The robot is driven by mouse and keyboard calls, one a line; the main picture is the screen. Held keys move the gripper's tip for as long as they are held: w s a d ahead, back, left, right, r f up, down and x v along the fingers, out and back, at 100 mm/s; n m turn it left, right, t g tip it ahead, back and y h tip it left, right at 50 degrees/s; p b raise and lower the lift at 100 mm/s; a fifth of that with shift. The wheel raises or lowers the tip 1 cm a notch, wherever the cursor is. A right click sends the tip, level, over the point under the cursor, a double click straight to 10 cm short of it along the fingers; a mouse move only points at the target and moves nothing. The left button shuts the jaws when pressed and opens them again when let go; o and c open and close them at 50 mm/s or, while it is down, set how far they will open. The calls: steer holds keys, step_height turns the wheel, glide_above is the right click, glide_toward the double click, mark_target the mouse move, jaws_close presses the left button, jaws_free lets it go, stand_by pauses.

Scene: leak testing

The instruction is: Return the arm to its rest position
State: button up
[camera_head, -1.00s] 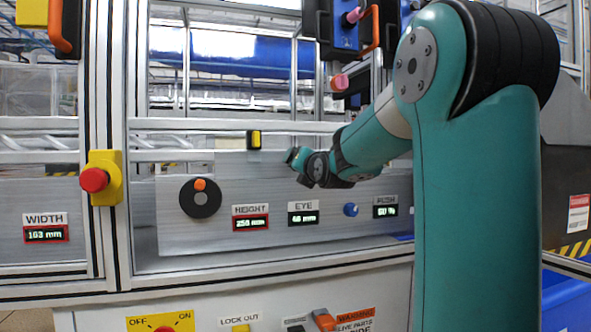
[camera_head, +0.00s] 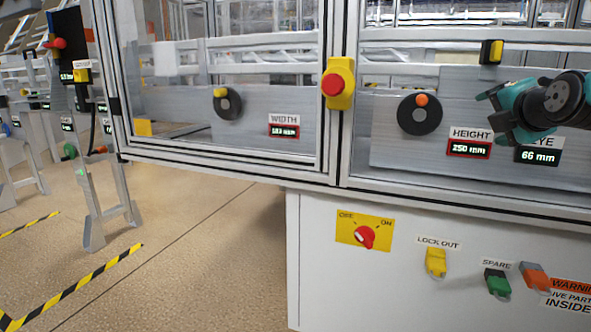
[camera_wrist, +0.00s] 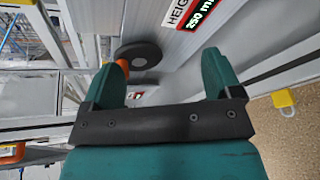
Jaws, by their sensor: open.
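My teal gripper (camera_head: 503,110) is at the right of the head view, in front of the machine's grey panel. It hides part of the EYE label. In the wrist view my gripper (camera_wrist: 162,72) shows two teal fingers spread wide with nothing between them. The black HEIGHT handwheel (camera_head: 419,115) with its orange knob is left of the gripper, apart from it in the head view. The handwheel also shows between and beyond the fingers in the wrist view (camera_wrist: 143,56). The HEIGHT display (camera_head: 468,149) reads 250 mm. The rest of my arm is mostly outside the head view.
A red emergency button on a yellow box (camera_head: 338,84) sits on the frame post. The WIDTH handwheel (camera_head: 228,104) is further left. A yellow OFF/ON switch plate (camera_head: 365,231) is on the white cabinet below. Open floor (camera_head: 190,250) lies at the left, with yellow-black tape.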

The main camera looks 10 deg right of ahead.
steer(key=s+a+f+m+g+y, duration=0.3)
steer(key=s+a+f+y, duration=0.15)
steer(key=a, duration=0.65)
steer(key=s+a+f+m+g+y, duration=0.35)
steer(key=a+f, duration=0.25)
steer(key=a, duration=0.5)
steer(key=s+a+f+m+g+p, duration=0.1)
steer(key=s+a+f+m+g, duration=0.3)
steer(key=s, duration=0.4)
steer(key=s+a+f+m+g, duration=0.2)
steer(key=s+a+g, duration=0.1)
steer(key=s+a, duration=0.4)
step_height(320, 180, up, 38)
steer(key=s+d+p, duration=0.1)
steer(key=s+p, duration=0.1)
steer(key=p, duration=3.6)
steer(key=shift+s+m+g, duration=0.15)
steer(key=shift+m+g, duration=0.3)
steer(key=shift+d, duration=0.1)
